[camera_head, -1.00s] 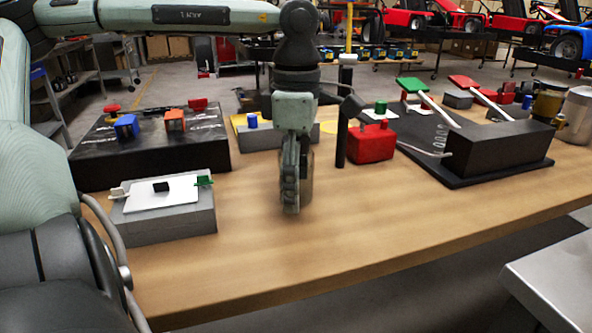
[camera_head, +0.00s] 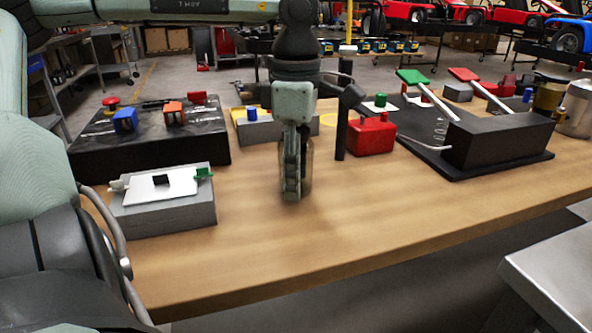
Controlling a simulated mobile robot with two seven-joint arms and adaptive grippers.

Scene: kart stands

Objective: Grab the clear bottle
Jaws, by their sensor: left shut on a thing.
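My left gripper (camera_head: 292,188) points straight down over the middle of the wooden table. It is shut on the clear bottle (camera_head: 308,168), a see-through, brownish shape that shows as a narrow strip along the right side of the fingers. Most of the bottle is hidden behind the gripper. I cannot tell whether its base touches the table. My right gripper is not in view.
A grey box (camera_head: 165,213) with a white plate is at left front, a black box (camera_head: 150,150) with switches behind it. A red can (camera_head: 371,138) and black post (camera_head: 341,130) stand close right. A black pedal base (camera_head: 497,143) is further right. The front table is clear.

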